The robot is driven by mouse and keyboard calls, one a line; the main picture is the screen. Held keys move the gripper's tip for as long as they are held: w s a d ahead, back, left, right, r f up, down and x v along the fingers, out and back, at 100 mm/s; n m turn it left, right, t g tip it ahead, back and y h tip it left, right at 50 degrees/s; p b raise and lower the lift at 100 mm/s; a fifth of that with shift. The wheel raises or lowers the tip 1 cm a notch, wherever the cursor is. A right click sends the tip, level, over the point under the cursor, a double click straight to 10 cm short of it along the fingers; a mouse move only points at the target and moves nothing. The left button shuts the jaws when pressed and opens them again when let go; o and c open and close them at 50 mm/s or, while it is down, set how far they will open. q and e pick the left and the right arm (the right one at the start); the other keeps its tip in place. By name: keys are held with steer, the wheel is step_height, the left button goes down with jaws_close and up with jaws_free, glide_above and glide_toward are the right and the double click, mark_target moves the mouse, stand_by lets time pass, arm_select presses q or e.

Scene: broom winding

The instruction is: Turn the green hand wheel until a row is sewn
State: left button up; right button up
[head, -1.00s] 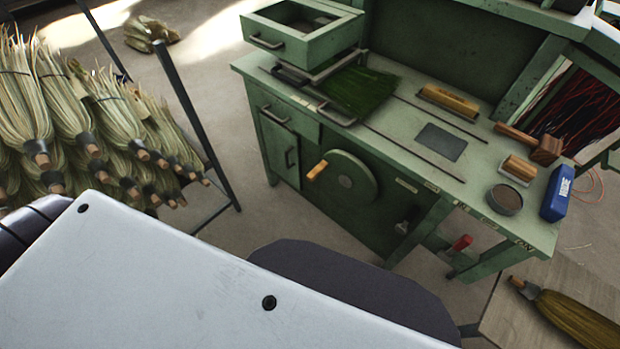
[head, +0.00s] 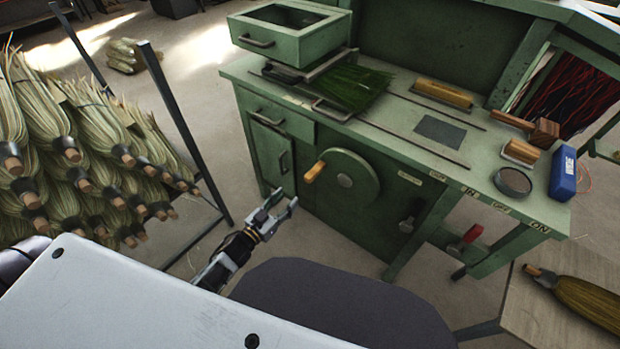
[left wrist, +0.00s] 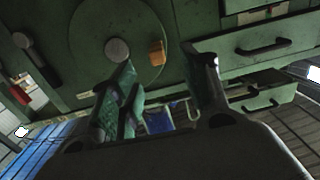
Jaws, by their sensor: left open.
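The green hand wheel (head: 347,181) is a round disc on the front of the green workbench, with a grey hub and an orange-yellow handle (head: 315,171) at its left side. In the left wrist view the wheel (left wrist: 98,45) and its handle (left wrist: 157,53) show beyond my fingers. My left gripper (head: 281,209) is open and empty, below and left of the handle and apart from it. Green broom fibres (head: 352,87) lie clamped on the bench top. My right gripper does not show.
A rack of brooms (head: 75,150) stands at the left, with its dark post near my arm. A dark seat (head: 335,305) is below the wheel. A mallet (head: 525,128), a blue box (head: 563,171) and a round tin (head: 512,181) sit on the bench. A red-handled lever (head: 470,235) is at lower right.

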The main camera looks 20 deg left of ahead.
arm_select(q)
steer(key=shift+d+r+h, duration=0.25)
steer(key=shift+r+h, duration=0.15)
steer(key=shift+r, duration=0.45)
steer(key=shift+w+d, duration=0.1)
steer(key=shift+w, duration=0.05)
